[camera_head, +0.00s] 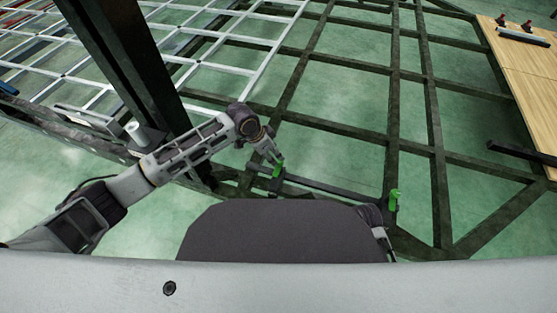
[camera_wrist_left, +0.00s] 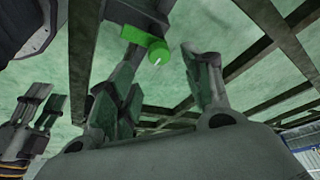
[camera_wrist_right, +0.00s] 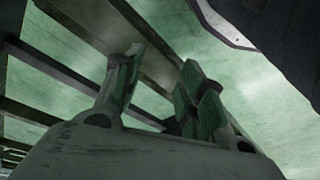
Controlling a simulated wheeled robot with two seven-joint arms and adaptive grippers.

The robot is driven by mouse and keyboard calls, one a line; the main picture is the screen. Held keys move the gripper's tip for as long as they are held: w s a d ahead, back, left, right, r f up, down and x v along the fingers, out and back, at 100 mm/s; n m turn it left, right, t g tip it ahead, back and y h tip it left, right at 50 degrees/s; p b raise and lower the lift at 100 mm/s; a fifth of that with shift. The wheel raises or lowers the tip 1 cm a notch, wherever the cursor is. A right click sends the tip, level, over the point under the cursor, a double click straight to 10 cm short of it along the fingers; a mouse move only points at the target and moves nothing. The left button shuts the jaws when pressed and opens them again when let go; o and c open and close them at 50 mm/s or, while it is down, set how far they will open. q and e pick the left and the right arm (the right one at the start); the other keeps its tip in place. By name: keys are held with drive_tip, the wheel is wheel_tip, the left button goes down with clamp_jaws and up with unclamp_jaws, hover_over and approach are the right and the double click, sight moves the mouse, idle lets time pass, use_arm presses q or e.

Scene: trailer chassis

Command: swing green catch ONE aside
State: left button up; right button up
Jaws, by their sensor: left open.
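Two green catches stand on the dark chassis frame in the head view: a left catch (camera_head: 278,169) and a right catch (camera_head: 393,199). I can read no label saying which is ONE. My left gripper (camera_head: 270,155) is at the left catch. In the left wrist view the green catch (camera_wrist_left: 159,51) shows beyond and between the spread fingers of the left gripper (camera_wrist_left: 163,82); contact cannot be told. My right gripper (camera_wrist_right: 160,82) has its fingers apart with nothing between them in the right wrist view.
Dark frame beams (camera_head: 340,127) cross over a green floor. A dark upright post (camera_head: 130,70) stands beside my left arm. A white grid (camera_head: 225,40) lies at the upper left. A wooden panel (camera_head: 530,85) with small tools is at the right.

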use_arm(q)
drive_tip(key=b, duration=0.1)
hover_over(278, 167)
drive_tip(key=f, duration=0.4)
drive_tip(key=shift+w+a+f, duration=0.15)
drive_tip(key=shift+w+a, duration=0.1)
drive_tip(key=shift+w, duration=0.15)
drive_tip(key=shift+b+x, duration=0.45)
drive_tip(key=shift+x, duration=0.4)
drive_tip(key=c, duration=1)
use_arm(e)
drive_tip(key=r, duration=0.3)
drive_tip(key=shift+w+a+r+t, duration=0.1)
drive_tip(key=shift+a+r+t, duration=0.1)
drive_tip(key=shift+a+t, duration=0.15)
